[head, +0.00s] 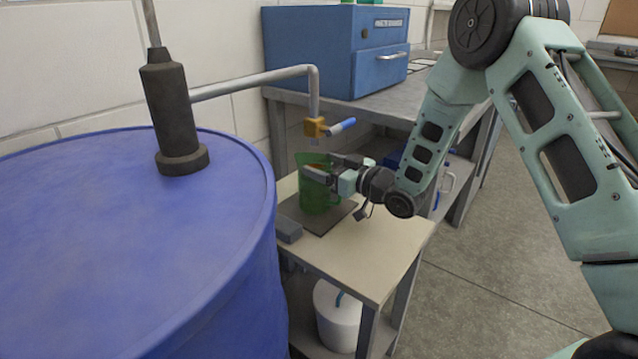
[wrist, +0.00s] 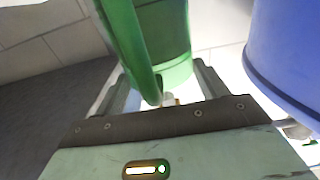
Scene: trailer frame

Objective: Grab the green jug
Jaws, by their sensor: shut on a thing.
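The green jug (head: 318,196) stands upright on a dark square plate (head: 336,218) on a small light-topped table. It is translucent green. My gripper (head: 318,172) reaches it from the right at its upper part and is shut on it. In the wrist view the jug (wrist: 165,40) and its curved handle (wrist: 128,45) fill the top middle, between the two fingers (wrist: 165,90). The far side of the jug and the exact finger contact are hidden.
A pipe with a brass tap (head: 316,127) and blue lever hangs just above the jug. A large blue drum (head: 120,250) stands close on the left. A grey block (head: 288,229) lies beside the plate. A blue toolbox (head: 335,48) sits on the bench behind. The table's right part is clear.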

